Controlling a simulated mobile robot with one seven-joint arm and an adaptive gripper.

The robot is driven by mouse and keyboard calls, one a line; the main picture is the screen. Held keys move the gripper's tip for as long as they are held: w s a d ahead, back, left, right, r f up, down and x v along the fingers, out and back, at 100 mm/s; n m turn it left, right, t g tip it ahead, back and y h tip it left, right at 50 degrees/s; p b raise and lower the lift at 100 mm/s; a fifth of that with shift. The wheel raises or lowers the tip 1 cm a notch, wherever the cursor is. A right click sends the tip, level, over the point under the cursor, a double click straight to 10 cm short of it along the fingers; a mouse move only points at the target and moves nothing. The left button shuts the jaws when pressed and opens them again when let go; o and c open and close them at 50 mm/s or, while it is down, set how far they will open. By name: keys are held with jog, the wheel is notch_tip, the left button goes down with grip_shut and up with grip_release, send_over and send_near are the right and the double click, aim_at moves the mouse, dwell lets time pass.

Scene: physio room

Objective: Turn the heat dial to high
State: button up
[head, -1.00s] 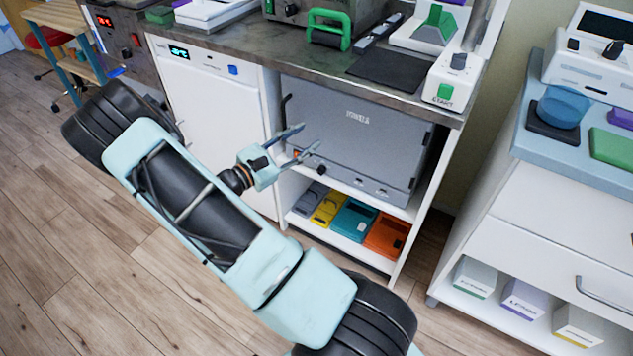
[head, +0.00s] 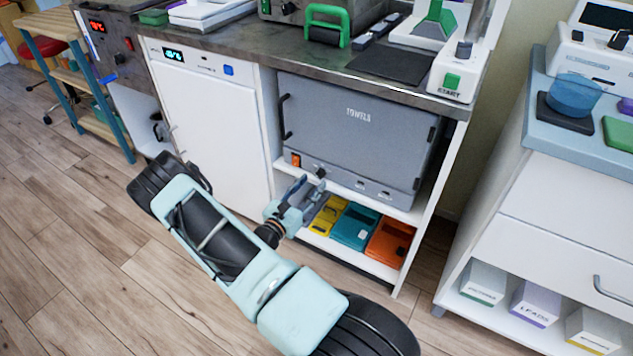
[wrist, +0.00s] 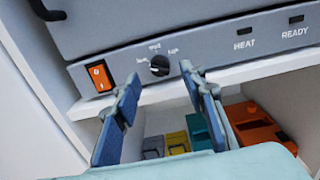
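The heat dial (wrist: 159,66) is a small black knob on the grey front strip of the towel warmer (head: 352,130). Small white markings, partly readable as low, med and high, sit around it. Its pointer setting is too small to tell for sure. My gripper (wrist: 160,78) is open, with its blue-padded fingertips just below and to either side of the dial in the wrist view, apparently not touching it. In the head view my gripper (head: 309,183) is at the warmer's lower edge, close to the dial (head: 321,173).
An orange rocker switch (wrist: 98,78) is left of the dial. Dark HEAT (wrist: 244,31) and READY (wrist: 296,19) indicators are to its right. The white shelf edge (head: 385,205) runs below, with coloured bins underneath. A white cabinet front (head: 212,130) stands to the left.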

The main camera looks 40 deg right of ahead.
aim_at(318, 177)
jog(key=shift+b+x, duration=0.35)
jog(key=shift+x, duration=1.5)
grip_shut()
